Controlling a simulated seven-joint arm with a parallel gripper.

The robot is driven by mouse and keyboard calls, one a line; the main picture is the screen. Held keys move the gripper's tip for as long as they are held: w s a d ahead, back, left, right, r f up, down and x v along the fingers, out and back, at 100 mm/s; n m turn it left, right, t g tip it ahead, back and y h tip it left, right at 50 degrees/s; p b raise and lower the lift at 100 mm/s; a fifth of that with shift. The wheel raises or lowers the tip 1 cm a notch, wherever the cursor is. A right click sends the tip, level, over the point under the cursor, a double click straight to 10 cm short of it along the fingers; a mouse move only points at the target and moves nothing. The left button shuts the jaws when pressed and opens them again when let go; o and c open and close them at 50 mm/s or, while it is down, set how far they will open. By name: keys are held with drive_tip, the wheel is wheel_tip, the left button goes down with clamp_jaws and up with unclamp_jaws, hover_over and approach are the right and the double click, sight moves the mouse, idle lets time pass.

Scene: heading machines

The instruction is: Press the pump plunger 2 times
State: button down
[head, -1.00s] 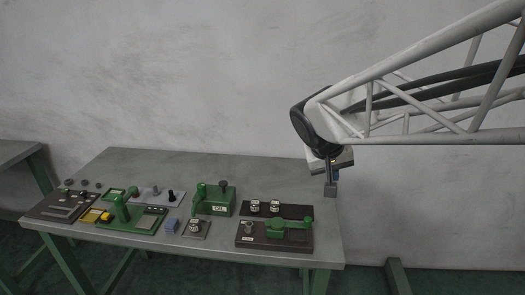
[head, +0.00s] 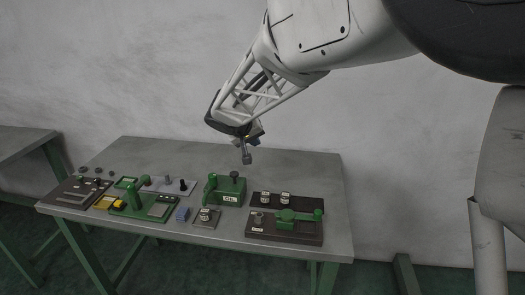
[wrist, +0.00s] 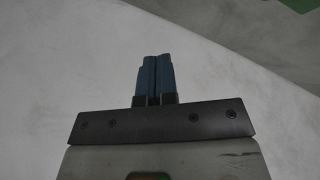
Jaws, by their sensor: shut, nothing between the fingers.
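A green pump block with a white label that seems to read OIL (head: 229,193) stands on the table, right of its middle. Its plunger appears to be the dark round knob (head: 234,175) on top, standing up; a green post rises at the block's left end. My gripper (head: 247,160) hangs in the air above and slightly right of the knob, apart from it. In the wrist view its blue fingers (wrist: 156,60) are together with nothing between them. The pump is not recognisable in the wrist view.
A dark plate with a green lever (head: 285,226) lies right of the pump. A green press (head: 136,201) stands further left. The back of the table (head: 200,154) is clear.

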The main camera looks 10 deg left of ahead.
drive_tip(key=n+t, duration=0.1)
hover_over(232, 173)
wheel_tip(232, 173, down, 3)
drive_tip(key=shift+d+y, duration=0.1)
drive_tip(key=shift+y, duration=0.2)
drive_tip(key=shift+f, duration=4.35)
